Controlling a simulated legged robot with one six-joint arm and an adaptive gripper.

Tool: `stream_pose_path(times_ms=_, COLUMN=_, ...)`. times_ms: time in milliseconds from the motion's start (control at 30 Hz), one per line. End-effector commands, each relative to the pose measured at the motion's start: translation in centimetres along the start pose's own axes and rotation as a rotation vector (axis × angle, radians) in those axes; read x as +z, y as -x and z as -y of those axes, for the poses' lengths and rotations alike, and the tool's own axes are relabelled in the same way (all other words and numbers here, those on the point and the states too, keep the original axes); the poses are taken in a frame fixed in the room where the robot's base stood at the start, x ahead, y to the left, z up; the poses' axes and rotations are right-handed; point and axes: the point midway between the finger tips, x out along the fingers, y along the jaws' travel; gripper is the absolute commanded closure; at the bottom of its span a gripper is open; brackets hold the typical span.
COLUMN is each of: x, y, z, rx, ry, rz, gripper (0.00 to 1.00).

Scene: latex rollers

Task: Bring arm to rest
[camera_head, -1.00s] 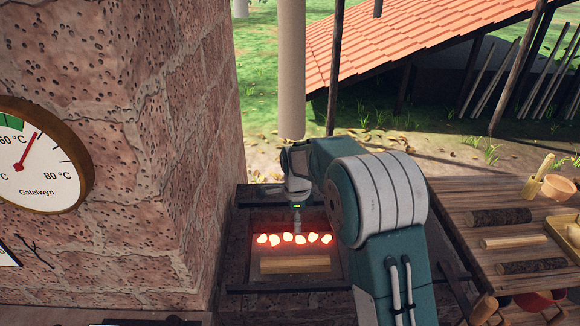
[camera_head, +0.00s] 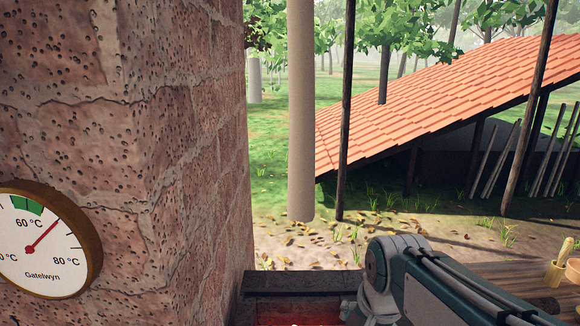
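My arm (camera_head: 440,285) shows at the lower right of the head view, a teal and grey link with a rounded joint reaching in from the right edge. Its wrist end (camera_head: 372,305) is at the bottom edge, beside the red-glowing firebox. The gripper's fingers are below the picture, so I cannot see whether they hold anything.
A pitted brick wall (camera_head: 180,130) fills the left, with a round thermometer (camera_head: 45,240) on it, its needle between 60 and 80 °C. A dark ledge (camera_head: 300,283) edges the firebox. A wooden table (camera_head: 525,275) stands at the right. A tiled roof (camera_head: 430,105) lies beyond.

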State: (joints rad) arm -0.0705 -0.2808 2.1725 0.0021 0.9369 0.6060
Motion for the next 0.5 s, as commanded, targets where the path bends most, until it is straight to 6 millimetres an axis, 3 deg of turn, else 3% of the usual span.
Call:
stream_pose_path(times_ms=200, x=4.2, y=2.6, z=-4.2, rx=-0.029, ry=0.261, rz=-0.09, gripper=0.0)
stream_pose_path(times_ms=500, x=8.1, y=3.3, z=-7.6, rx=-0.027, ry=0.521, rz=-0.178, gripper=0.0)
